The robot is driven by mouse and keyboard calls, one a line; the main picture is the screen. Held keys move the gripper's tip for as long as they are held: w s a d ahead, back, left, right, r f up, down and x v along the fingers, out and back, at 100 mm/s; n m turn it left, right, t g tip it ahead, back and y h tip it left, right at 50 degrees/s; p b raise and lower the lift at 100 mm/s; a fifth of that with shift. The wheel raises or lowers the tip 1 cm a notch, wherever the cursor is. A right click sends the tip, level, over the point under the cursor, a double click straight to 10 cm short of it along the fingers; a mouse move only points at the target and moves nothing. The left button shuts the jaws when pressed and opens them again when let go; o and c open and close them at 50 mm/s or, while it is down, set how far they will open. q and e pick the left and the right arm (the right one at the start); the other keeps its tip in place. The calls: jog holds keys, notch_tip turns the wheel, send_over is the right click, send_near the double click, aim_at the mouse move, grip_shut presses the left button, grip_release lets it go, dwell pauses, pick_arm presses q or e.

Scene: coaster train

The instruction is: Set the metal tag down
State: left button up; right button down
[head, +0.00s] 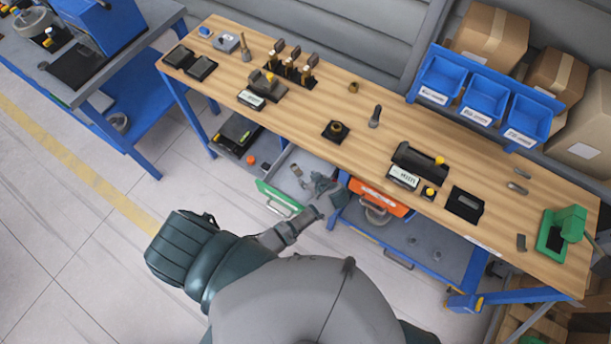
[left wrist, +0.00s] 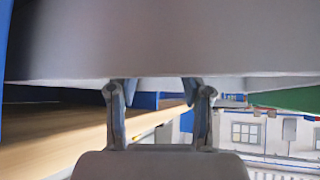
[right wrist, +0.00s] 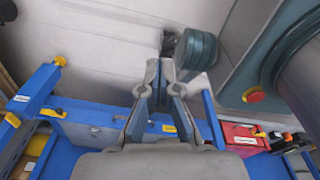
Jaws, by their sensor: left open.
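I cannot tell for sure which piece is the metal tag. A small grey metal piece (head: 517,188) lies flat on the wooden bench top at the right, with another one (head: 522,173) just behind it. A black tray (head: 462,212) to their left has a grey flat piece (head: 468,201) in it. My left gripper (head: 322,184) is at the bench's front edge, by the open green-fronted drawer. In the left wrist view its fingers (left wrist: 158,95) are apart, with nothing seen between them, under a broad grey surface. My right gripper (right wrist: 159,68) has its fingertips together and looks empty.
The wooden bench (head: 300,110) carries several black fixtures, a dark upright tool (head: 375,116) and a green device (head: 562,232). Blue bins (head: 440,78) stand along the back. The green-fronted drawer (head: 278,199) and an orange-fronted drawer (head: 378,197) are below. The bench's middle has bare patches.

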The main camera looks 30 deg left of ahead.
pick_arm(q)
jog(key=v, duration=0.6)
jog(key=shift+d+r, duration=0.15)
jog(key=shift+r, duration=0.15)
jog(key=shift+s, duration=0.15)
